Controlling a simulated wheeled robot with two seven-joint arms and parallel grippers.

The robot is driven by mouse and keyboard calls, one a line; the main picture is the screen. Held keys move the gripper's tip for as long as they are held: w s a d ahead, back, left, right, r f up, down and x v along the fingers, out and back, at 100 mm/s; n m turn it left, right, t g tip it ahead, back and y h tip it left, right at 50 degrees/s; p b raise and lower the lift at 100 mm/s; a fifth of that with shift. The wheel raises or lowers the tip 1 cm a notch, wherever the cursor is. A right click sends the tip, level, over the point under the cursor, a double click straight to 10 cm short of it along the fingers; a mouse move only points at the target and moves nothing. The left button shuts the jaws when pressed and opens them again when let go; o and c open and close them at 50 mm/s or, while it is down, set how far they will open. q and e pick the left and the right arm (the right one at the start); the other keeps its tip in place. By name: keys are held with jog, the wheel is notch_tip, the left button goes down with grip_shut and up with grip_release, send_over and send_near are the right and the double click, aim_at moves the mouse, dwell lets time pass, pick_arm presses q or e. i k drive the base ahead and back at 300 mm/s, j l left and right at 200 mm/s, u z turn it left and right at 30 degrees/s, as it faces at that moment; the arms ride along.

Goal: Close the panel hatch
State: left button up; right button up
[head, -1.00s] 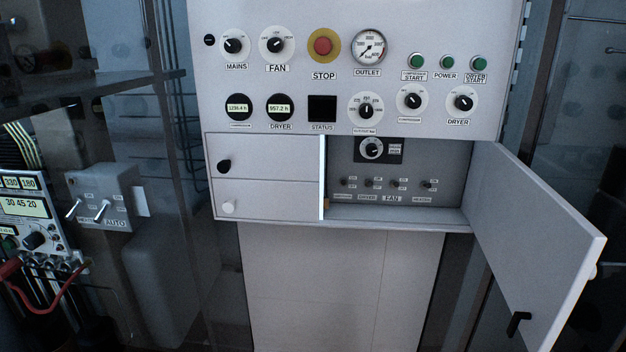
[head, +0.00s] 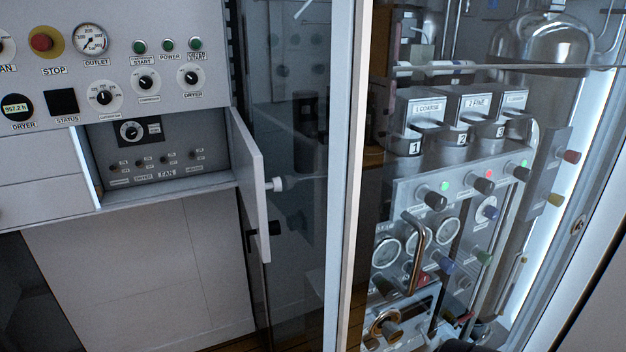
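The panel hatch (head: 246,180) is a pale hinged door at the lower right of the control panel (head: 160,60). It stands wide open, swung outward, and I see it nearly edge-on. The open compartment (head: 165,158) shows a dial and a row of small labelled switches. Neither of my grippers is in the head view.
A glass partition with a pale upright frame (head: 350,170) stands right of the hatch. Behind it is equipment with numbered canisters (head: 455,125), gauges and valves. A plain cabinet front (head: 140,265) is below the panel.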

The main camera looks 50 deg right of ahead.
aim_at(248, 159)
jog(key=k+l, duration=0.1)
jog(key=l, duration=0.25)
jog(key=k+l+z, duration=0.15)
jog(key=l, duration=0.15)
jog(key=k+l, duration=0.1)
jog(key=l, duration=0.25)
jog(key=k+l+z, duration=0.15)
jog(key=l, duration=0.2)
